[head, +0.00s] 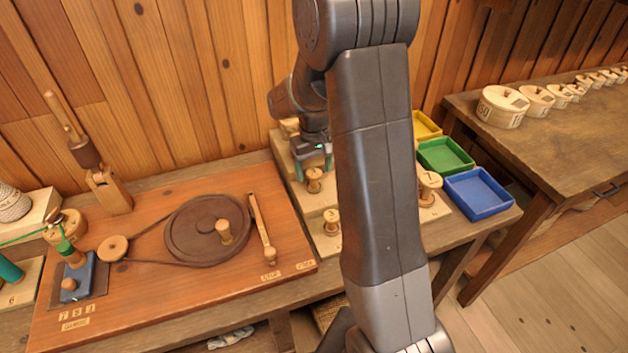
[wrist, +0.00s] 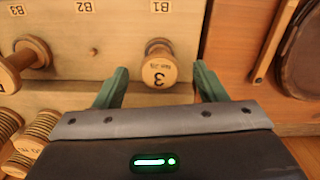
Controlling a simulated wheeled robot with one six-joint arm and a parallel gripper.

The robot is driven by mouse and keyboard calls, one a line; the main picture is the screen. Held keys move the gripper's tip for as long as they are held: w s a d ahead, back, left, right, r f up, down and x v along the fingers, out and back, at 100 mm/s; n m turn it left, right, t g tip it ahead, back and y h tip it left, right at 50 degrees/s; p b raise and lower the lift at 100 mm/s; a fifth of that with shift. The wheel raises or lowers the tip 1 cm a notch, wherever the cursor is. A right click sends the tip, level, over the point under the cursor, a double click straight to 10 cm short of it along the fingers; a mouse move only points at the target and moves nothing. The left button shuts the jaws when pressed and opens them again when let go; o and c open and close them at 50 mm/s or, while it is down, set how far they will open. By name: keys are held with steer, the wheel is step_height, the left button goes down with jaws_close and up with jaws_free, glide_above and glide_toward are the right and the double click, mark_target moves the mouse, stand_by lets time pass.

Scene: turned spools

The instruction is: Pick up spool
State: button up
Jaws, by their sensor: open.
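A light wooden spool (wrist: 158,65) marked 3 stands on a pale wooden stepped rack (wrist: 95,68) by the label B1 in the wrist view. In the head view a spool (head: 313,181) stands just below my gripper (head: 314,164). My gripper, also seen in the wrist view (wrist: 161,84), is open, with its green fingers on either side of the spool marked 3 and nothing held. More spools stand on the rack, one at the front (head: 331,221) and one to the right (head: 429,187). My arm hides the rack's middle in the head view.
A red-brown board with a dark wheel (head: 207,228) and a small lever (head: 262,230) lies left of the rack. Yellow (head: 426,126), green (head: 445,155) and blue (head: 478,193) trays sit to the right. A wooden wall stands close behind.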

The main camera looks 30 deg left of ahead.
mark_target(314, 173)
steer(key=shift+w+f+p, duration=0.1)
steer(key=shift+f+p, duration=0.2)
steer(key=shift+f, duration=2.1)
steer(key=c, duration=1.1)
steer(key=shift+o, duration=0.2)
